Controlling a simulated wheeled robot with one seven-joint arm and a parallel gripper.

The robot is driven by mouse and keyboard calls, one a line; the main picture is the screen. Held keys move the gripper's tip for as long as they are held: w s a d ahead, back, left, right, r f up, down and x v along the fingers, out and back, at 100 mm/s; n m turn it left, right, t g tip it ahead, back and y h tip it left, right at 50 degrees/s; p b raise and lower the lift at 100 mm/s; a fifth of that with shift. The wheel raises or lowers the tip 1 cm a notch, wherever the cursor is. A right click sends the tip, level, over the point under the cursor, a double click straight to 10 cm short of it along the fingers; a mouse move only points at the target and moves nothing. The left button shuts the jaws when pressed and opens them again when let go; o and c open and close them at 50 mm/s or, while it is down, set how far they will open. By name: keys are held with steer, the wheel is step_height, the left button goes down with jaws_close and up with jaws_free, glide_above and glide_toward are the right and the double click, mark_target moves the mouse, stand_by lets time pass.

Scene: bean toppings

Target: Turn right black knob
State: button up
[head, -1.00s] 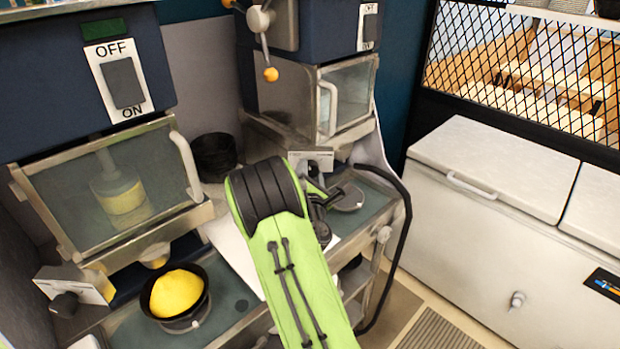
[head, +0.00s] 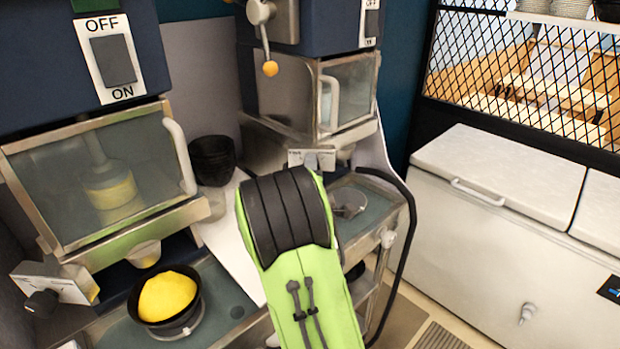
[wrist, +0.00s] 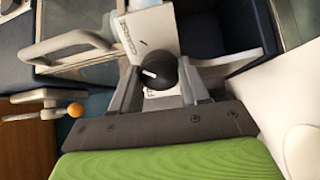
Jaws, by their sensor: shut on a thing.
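The right black knob (wrist: 160,70) shows in the wrist view, round with a white mark, in front of a white label plate (wrist: 150,35). My gripper (wrist: 159,80) has its two grey fingers on either side of the knob and is shut on it. In the head view, my green and black arm reaches to the right machine (head: 310,90) and hides the gripper and the knob. The plate's top edge (head: 298,157) shows just above my arm. The left black knob (head: 41,303) sits on the left machine's plate, away from my arm.
A black bowl (head: 150,318) holding a yellow mound (head: 167,296) stands under the left machine (head: 110,180). Stacked black bowls (head: 212,160) stand between the machines. A lever with an orange ball (head: 270,69) hangs on the right machine. A white chest (head: 490,200) stands right.

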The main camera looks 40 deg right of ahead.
steer(key=shift+f+m+b, duration=0.2)
steer(key=shift+m+b, duration=0.2)
steer(key=shift+m, duration=0.4)
steer(key=o, duration=1.1)
steer(key=shift+r, duration=0.1)
steer(key=shift+c, duration=0.2)
steer(key=shift+s, duration=0.1)
steer(key=b+v, duration=1)
steer(key=v, duration=0.5)
steer(key=shift+s+a+b, duration=0.2)
steer(key=shift+a+b, duration=0.1)
steer(key=shift+b, duration=0.1)
